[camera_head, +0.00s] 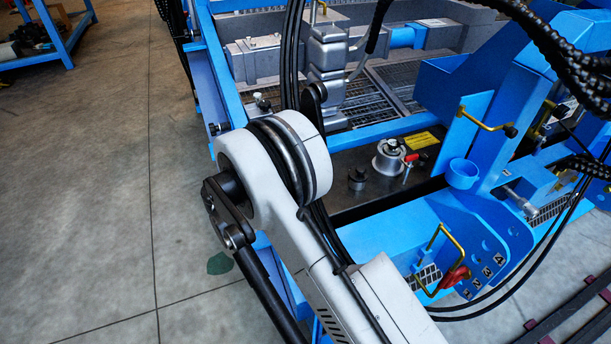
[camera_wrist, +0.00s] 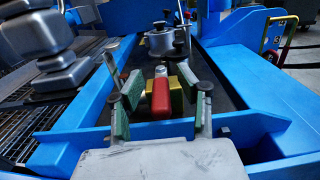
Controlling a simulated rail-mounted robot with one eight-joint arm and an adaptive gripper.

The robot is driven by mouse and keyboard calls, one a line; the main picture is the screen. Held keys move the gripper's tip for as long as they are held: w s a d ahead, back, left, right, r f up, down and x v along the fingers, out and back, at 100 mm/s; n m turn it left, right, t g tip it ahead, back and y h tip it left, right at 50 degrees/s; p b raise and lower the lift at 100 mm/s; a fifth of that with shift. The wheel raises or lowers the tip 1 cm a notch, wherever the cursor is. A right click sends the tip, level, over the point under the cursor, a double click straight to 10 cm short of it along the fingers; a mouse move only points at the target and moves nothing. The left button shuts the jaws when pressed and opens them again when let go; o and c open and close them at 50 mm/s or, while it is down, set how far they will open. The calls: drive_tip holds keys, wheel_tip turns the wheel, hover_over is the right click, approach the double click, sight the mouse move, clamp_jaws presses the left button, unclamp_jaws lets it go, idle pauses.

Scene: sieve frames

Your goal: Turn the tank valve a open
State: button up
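A valve with a red handle (camera_wrist: 160,97) and a yellow-brass body (camera_wrist: 176,99) shows in the middle of the wrist view. My gripper (camera_wrist: 160,88) is open in the wrist view, with green-padded fingers to the left and right of the red handle. Gaps show between the pads and the handle, and nothing is held. How deep the fingers reach around the handle is hard to tell. My gripper cannot be made out in the head view.
A silver cap (camera_head: 389,160) and a dark knob (camera_head: 357,178) stand near the valve. A blue frame bar (camera_wrist: 85,134) crosses below the fingers. A grey stacked metal part (camera_wrist: 45,50) stands at left. Blue walls flank the right, with a yellow bar (camera_head: 487,121) in the head view.

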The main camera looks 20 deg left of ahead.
drive_tip(key=shift+x, duration=0.8)
clamp_jaws()
